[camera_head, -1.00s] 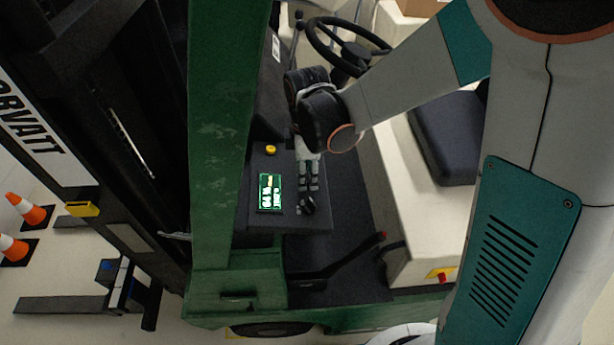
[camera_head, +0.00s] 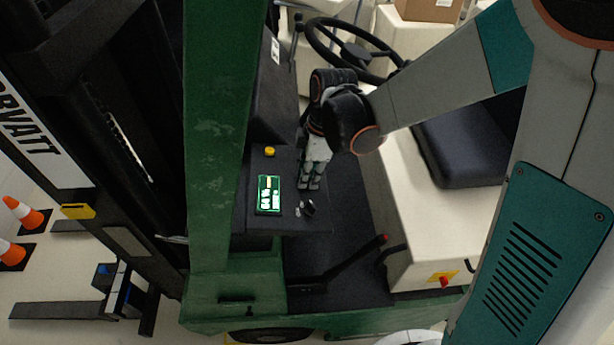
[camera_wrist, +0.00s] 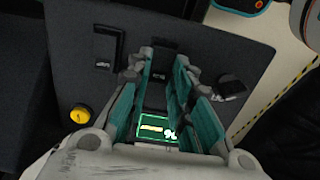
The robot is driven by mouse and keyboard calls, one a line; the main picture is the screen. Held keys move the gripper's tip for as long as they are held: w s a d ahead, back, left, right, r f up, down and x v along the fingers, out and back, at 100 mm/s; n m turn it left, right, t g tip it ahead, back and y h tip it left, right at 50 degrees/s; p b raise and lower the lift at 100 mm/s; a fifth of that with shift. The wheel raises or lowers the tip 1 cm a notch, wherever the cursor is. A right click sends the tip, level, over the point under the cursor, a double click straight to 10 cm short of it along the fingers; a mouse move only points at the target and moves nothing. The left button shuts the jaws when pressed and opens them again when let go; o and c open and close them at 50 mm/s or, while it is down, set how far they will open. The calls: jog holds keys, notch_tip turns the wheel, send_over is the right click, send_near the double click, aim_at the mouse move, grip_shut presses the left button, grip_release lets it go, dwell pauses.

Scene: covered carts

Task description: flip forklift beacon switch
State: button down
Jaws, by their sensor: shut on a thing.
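The forklift's dark control panel (camera_head: 250,222) is beside the green post in the head view. In the wrist view my gripper (camera_wrist: 164,62) reaches down to it, its teal-padded fingers on either side of a black switch (camera_wrist: 166,58) and shut on it. In the head view my gripper (camera_head: 310,184) is right of the lit display (camera_head: 269,195), and the switch is hidden by the fingers. A second black switch (camera_wrist: 107,47) stands left of the fingers in the wrist view. I cannot read either label well enough to tell which is the beacon's.
A yellow button (camera_wrist: 80,115) and a dark key-like knob (camera_wrist: 231,88) flank my gripper on the panel. The steering wheel (camera_head: 345,48) and seat (camera_head: 455,145) are near my arm. A red-tipped lever (camera_head: 350,263) rises below the panel.

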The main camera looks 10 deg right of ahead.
jog(key=shift+d+f+y+b, duration=0.2)
jog(key=shift+d+y+b, duration=0.1)
jog(key=shift+y+b, duration=0.4)
jog(key=shift+r+y, duration=0.15)
jog(key=shift+y, duration=0.25)
jog(key=c, duration=1.4)
grip_release()
jog(key=shift+c, duration=0.2)
jog(key=shift+r, duration=0.1)
jog(key=v, duration=1.2)
jog(key=shift+s, duration=0.2)
